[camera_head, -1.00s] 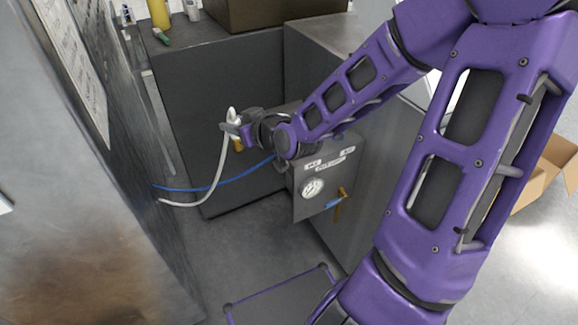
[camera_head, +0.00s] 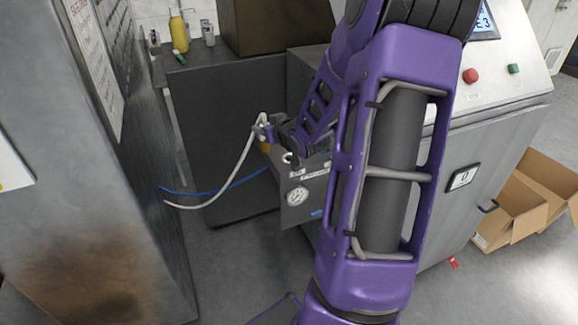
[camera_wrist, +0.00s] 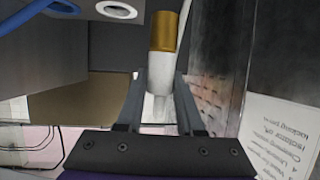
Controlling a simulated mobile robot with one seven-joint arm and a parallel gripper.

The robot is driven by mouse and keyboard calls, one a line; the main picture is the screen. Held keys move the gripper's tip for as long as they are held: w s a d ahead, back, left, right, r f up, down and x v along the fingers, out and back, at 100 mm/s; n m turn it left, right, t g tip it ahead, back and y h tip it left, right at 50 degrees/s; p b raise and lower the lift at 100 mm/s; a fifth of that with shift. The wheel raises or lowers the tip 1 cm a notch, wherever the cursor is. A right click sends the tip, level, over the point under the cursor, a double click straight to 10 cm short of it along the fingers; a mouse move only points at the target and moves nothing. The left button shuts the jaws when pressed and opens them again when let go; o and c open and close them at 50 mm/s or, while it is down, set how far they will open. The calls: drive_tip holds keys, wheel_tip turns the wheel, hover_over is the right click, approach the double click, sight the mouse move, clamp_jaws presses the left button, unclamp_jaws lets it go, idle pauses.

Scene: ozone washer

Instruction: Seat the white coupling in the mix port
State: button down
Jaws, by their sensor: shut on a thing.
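My gripper (camera_wrist: 163,82) is shut on the white coupling (camera_wrist: 158,72), with one finger on each side of it in the wrist view. The coupling has a gold band (camera_wrist: 163,32), and a white hose trails from it. In the head view my gripper (camera_head: 264,132) holds it in the air beside the grey gauge box (camera_head: 310,190), and the white hose (camera_head: 222,187) sags to the left. In the wrist view a white ring-shaped port (camera_wrist: 117,10) on a grey face lies up and left of the coupling, apart from it. I cannot read which port it is.
A blue hose (camera_head: 215,192) runs from the left metal wall to the gauge box; it also shows in the wrist view (camera_wrist: 38,10). A metal cabinet (camera_head: 75,170) stands close on the left. A control console (camera_head: 500,90) and an open carton (camera_head: 525,200) are at right.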

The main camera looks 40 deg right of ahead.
drive_tip(key=s+d+r+m+h, duration=0.1)
drive_tip(key=d, duration=0.6)
drive_tip(key=shift+h, duration=0.3)
drive_tip(key=shift+s+d+f+b, duration=0.1)
drive_tip(key=shift+f+b, duration=0.45)
drive_tip(key=shift+f, duration=1.8)
drive_tip(key=shift+s+d+f+b, duration=0.1)
drive_tip(key=shift+f+b, duration=0.45)
drive_tip(key=shift+f, duration=1.8)
drive_tip(key=shift+f, duration=0.2)
drive_tip(key=c, duration=0.5)
unclamp_jaws()
drive_tip(key=shift+c, duration=0.2)
